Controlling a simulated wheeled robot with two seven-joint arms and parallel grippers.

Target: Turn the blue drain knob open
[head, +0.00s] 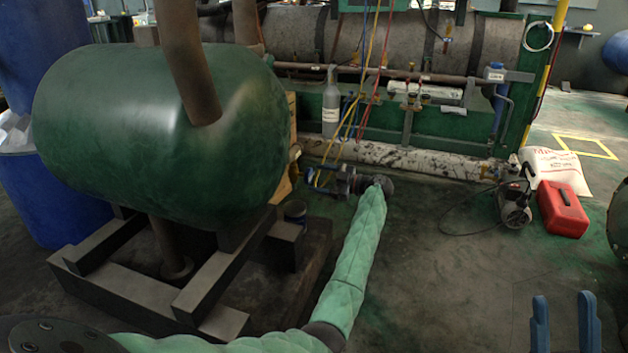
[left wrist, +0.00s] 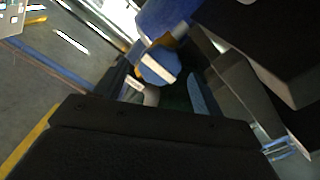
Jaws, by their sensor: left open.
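My left gripper (head: 316,179), at the end of my green padded arm, is low over the floor just right of the green tank's stand in the head view. In the left wrist view its two fingers (left wrist: 162,82) are apart. A blue rounded part with a pale stripe (left wrist: 158,66), which looks like the drain knob, shows between and beyond the fingertips. I cannot tell whether they touch it. I cannot make out the knob in the head view. My right gripper (head: 565,325) has two blue fingers standing apart, empty, at the bottom right.
The green tank (head: 150,130) on its dark stand (head: 215,285) fills the left. Yellow, blue and red hoses (head: 367,75) hang near my left gripper. A grey cylinder (head: 331,110) stands behind. A red case (head: 562,208) and a pump (head: 514,207) stand at right. The middle floor is clear.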

